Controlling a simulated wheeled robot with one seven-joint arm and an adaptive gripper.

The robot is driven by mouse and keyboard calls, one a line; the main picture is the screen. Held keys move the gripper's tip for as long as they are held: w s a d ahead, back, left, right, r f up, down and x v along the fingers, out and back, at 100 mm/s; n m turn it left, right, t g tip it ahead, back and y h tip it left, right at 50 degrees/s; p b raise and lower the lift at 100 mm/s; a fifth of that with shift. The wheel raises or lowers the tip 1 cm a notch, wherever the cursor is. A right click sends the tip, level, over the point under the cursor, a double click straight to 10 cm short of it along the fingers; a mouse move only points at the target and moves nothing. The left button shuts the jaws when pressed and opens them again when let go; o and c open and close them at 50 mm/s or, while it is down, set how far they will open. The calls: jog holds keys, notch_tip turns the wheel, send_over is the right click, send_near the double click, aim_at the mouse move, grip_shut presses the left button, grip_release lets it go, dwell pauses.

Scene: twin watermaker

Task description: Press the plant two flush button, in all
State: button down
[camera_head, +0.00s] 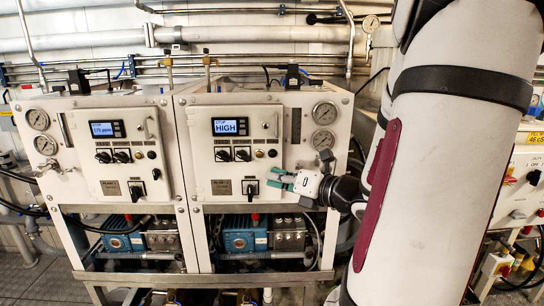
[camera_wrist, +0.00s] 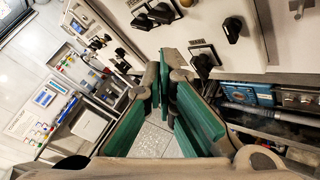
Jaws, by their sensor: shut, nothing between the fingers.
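Two white watermaker cabinets stand side by side. The right cabinet (camera_head: 205,112), which I take to be plant two, has a display (camera_head: 230,126) reading "HIGH". Below it are two black knobs, a small amber button (camera_head: 258,154) and a small black button (camera_head: 272,153); their labels are too small to read, so I cannot tell which is flush. A black rotary switch (camera_head: 251,188) sits lower. My gripper (camera_head: 278,179) is shut and empty, just right of that switch and below the buttons; contact cannot be judged. Its green fingers (camera_wrist: 168,85) show in the wrist view.
The left cabinet (camera_head: 80,180) has a similar panel with its own display (camera_head: 102,129). Gauges (camera_head: 324,113) and a door handle (camera_head: 276,124) flank the right panel. Blue pumps (camera_head: 245,235) sit in the open frame below. Pipes run along the wall behind.

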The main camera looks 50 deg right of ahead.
jog(key=shift+w+d+b, duration=0.5)
jog(key=shift+w+d, duration=0.85)
jog(key=shift+d, duration=0.2)
jog(key=shift+w+d+b, duration=0.5)
jog(key=shift+w+d, duration=0.8)
jog(key=shift+d, duration=0.2)
jog(key=shift+w+d, duration=0.1)
jog(key=shift+w, duration=0.05)
jog(key=shift+w+d, duration=0.15)
jog(key=shift+d, duration=0.05)
jog(key=shift+w+d, duration=0.25)
jog(key=shift+d, duration=0.1)
jog(key=shift+s+a, duration=0.1)
jog(key=shift+s+a+p, duration=0.45)
jog(key=shift+a+p, duration=0.05)
jog(key=shift+a, duration=0.1)
dwell(0.3)
jog(key=shift+s+a+p, duration=0.8)
jog(key=shift+s+a, duration=0.85)
jog(key=shift+a, duration=0.25)
